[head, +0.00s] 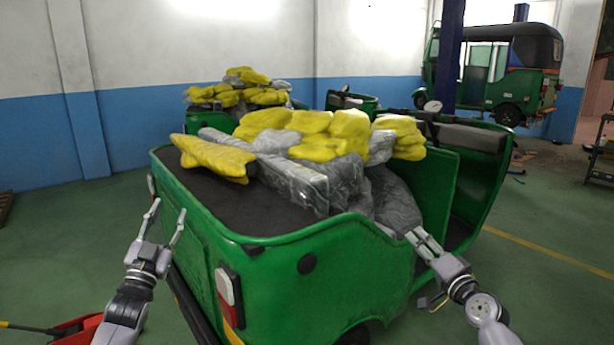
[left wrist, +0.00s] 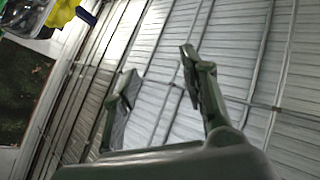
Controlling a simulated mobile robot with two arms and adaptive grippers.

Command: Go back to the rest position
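A green rickshaw (head: 270,275) stands in front of me, loaded with yellow bundles (head: 350,125) and grey wrapped bundles (head: 342,175). My left gripper (head: 167,213) is open and empty, pointing up near the rickshaw's left side. In the left wrist view its two fingers (left wrist: 158,70) stand apart with nothing between them, against a ribbed metal ceiling. My right gripper (head: 415,236) is by the rickshaw's right side, its fingers seen close together. No object shows in it, but its opening is unclear at this angle. I cannot tell whether it touches the body.
A second loaded green rickshaw (head: 248,90) stands behind, and another green one (head: 495,75) is at the back right beside a dark blue post (head: 448,55). A red object (head: 75,330) lies at the lower left. Green floor (head: 75,230) is free on the left.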

